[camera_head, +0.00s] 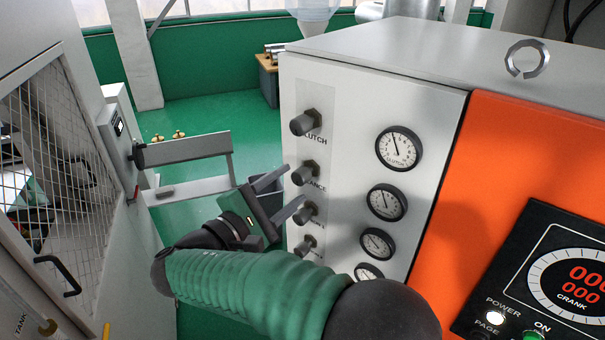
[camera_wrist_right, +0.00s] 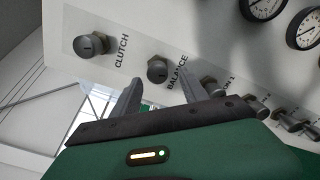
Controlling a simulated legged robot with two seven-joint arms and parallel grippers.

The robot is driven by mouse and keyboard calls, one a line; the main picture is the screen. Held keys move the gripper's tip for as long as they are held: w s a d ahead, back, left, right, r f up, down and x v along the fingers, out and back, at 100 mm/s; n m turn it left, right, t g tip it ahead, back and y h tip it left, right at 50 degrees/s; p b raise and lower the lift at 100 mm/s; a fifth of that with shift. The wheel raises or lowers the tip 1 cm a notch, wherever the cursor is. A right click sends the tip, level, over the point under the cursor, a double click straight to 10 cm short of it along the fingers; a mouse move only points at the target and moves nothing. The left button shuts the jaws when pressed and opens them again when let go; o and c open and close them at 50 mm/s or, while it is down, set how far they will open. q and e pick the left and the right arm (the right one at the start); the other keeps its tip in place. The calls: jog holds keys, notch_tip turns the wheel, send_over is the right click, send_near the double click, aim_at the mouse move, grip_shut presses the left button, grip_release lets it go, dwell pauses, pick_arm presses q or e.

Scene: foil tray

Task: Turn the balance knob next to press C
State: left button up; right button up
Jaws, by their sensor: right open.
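The knob labelled BALANCE (camera_head: 303,174) is a dark grey cylinder on the white panel, second from the top in a column of knobs. In the right wrist view the balance knob (camera_wrist_right: 157,69) shows just beyond the fingertips, its label beside it. My right gripper (camera_head: 294,186) is open, its two fingers pointing at the panel near this knob. In the right wrist view the gripper (camera_wrist_right: 161,79) has its fingers spread on either side of the knob's line. My left gripper is out of view.
The CLUTCH knob (camera_head: 303,123) is above, and another knob (camera_head: 305,213) is close below. Round gauges (camera_head: 399,148) stand to the right of the knobs. An orange panel (camera_head: 480,190) carries a crank display (camera_head: 545,270). A mesh-fronted cabinet (camera_head: 60,150) stands left.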

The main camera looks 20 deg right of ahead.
aim_at(295, 180)
jog(key=x, duration=0.3)
jog(key=shift+r+p, duration=0.2)
jog(key=shift+p, duration=0.15)
jog(key=shift+w+d, duration=0.25)
jog(key=shift+w, duration=0.3)
jog(key=shift+d+f, duration=0.1)
jog(key=shift+d, duration=0.4)
jog(key=c, duration=0.7)
jog(key=shift+a+f, duration=0.1)
grip_shut()
